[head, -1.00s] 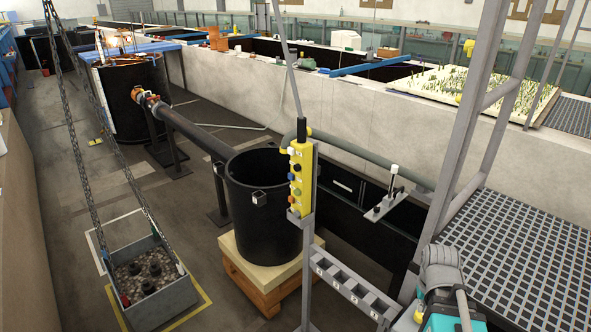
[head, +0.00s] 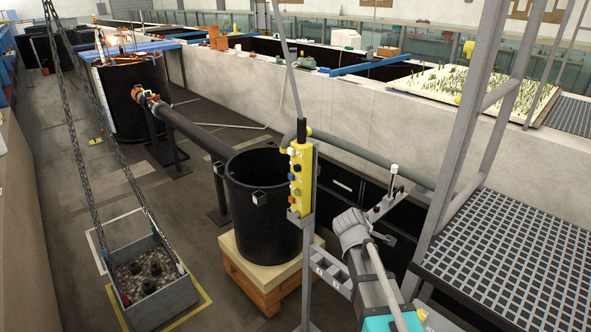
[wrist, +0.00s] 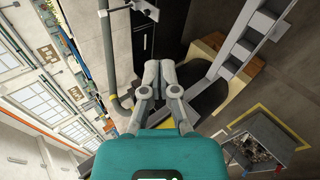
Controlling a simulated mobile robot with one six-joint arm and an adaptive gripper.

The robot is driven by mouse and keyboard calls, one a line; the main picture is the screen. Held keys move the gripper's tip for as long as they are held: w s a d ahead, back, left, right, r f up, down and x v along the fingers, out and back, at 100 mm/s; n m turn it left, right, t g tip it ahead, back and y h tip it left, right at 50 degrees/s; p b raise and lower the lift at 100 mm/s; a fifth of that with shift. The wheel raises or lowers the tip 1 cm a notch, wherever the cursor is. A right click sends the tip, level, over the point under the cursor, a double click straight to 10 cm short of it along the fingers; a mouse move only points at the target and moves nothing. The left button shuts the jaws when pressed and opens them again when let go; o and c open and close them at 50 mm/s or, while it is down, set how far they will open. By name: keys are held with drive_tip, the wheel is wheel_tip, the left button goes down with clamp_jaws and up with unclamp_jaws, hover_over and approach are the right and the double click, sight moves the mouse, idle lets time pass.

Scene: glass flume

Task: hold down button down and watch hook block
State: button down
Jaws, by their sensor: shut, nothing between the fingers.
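A yellow control pendant (head: 301,178) with a column of small coloured buttons hangs upright at a grey post in the head view. Its labels are too small to read, so I cannot tell which is the down button. No hook block can be made out. Two chains (head: 73,125) run up out of the picture from a grey bin (head: 160,297) holding gravel and dark pieces. My gripper (wrist: 160,66) shows in the wrist view, its grey fingers shut and empty. In the head view my arm reaches up from the bottom, below and right of the pendant, apart from it.
A black tub (head: 262,215) stands on a pallet (head: 250,285) behind the pendant post. A numbered grey rack (head: 328,268) sits low beside my arm. A white-handled lever (head: 393,178) is close by my arm. A grated platform (head: 520,255) with rails bounds the right.

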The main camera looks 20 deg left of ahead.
drive_tip(key=w+a+r+n+t+y, duration=0.25)
drive_tip(key=a+n, duration=0.25)
drive_tip(key=a, duration=0.4)
drive_tip(key=w+a+r+n+t+y, duration=0.1)
drive_tip(key=a+r+n+t, duration=0.2)
drive_tip(key=a, duration=0.5)
drive_tip(key=n+y, duration=0.4)
drive_tip(key=n, duration=0.5)
approach(297, 168)
drive_tip(key=s+a+f, duration=0.1)
drive_tip(key=a+f, duration=0.2)
drive_tip(key=a, duration=0.6)
drive_tip(key=shift+r+t+p, duration=0.2)
drive_tip(key=shift+t+p, duration=0.1)
drive_tip(key=shift+t, duration=0.15)
drive_tip(key=shift+w+d, duration=0.1)
drive_tip(key=shift+d, duration=0.05)
drive_tip(key=w+d, duration=0.4)
drive_tip(key=w, duration=0.3)
drive_tip(key=shift+w+d, duration=0.15)
